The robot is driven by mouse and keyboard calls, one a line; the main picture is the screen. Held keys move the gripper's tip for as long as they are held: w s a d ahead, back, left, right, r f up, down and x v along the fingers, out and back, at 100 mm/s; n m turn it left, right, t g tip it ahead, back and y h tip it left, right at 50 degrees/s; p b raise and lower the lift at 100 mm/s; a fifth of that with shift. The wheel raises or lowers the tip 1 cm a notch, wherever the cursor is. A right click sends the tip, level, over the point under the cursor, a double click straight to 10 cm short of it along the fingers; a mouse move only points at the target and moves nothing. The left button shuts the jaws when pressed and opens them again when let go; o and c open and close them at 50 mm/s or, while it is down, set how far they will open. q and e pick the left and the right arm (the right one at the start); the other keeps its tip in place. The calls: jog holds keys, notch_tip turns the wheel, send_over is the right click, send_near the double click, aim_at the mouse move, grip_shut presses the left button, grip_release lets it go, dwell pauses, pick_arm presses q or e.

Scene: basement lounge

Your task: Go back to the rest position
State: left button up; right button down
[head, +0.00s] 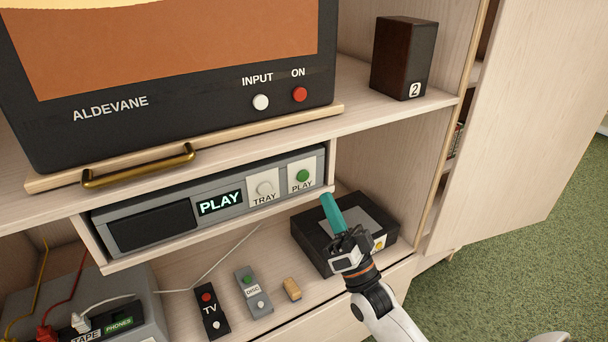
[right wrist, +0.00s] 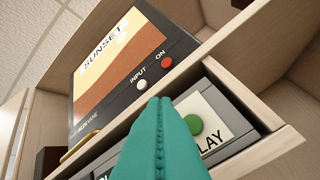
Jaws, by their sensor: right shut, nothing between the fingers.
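My right gripper (head: 328,203) has teal fingers. It is shut and empty, in front of the black box on the lower shelf in the head view. The teal fingers also fill the lower middle of the right wrist view (right wrist: 160,135), pointing toward the disc player's panel. The disc player (head: 172,224) has a lit PLAY display (head: 220,202), a white TRAY button (head: 264,188) and a green PLAY button (head: 302,176). The fingertips look apart from the green button, which also shows in the right wrist view (right wrist: 196,128). My left gripper is not in view.
A television (head: 200,100) with INPUT and ON buttons stands above. A speaker marked 2 (head: 402,60) is at right. The lower shelf holds a black box (head: 310,240), a TV remote (head: 211,312), a DISC remote (head: 253,291) and cables. An open door (head: 540,120) is at right, over green carpet.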

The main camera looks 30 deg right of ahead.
dwell(0.7)
jog(key=w+f+g+h, duration=0.1)
jog(key=w+f+g, duration=0.15)
jog(key=f, duration=0.75)
jog(key=w+f+g+h, duration=0.15)
jog(key=f+g, duration=0.25)
jog(key=f, duration=0.7)
jog(key=s+a+f+n+g, duration=0.15)
jog(key=s+f+g, duration=0.25)
jog(key=f, duration=0.8)
jog(key=s+a+f+n+g, duration=0.1)
jog(key=s+f+n+g, duration=0.2)
jog(key=f, duration=0.9)
jog(key=s+a+f+n+g, duration=0.15)
jog(key=s+f+g, duration=0.45)
jog(key=s+f, duration=0.75)
jog(key=s+a+f+n+g, duration=0.1)
jog(key=s+f+g, duration=0.2)
jog(key=s, duration=0.7)
jog(key=s+f+n+g, duration=0.1)
jog(key=s+f+g, duration=0.2)
jog(key=s, duration=0.8)
notch_tip(320, 180, down, 2)
jog(key=shift+s+a+f+n, duration=0.2)
jog(key=shift+a+f+n, duration=0.05)
jog(key=shift+a+n, duration=0.15)
jog(key=shift+g, duration=0.25)
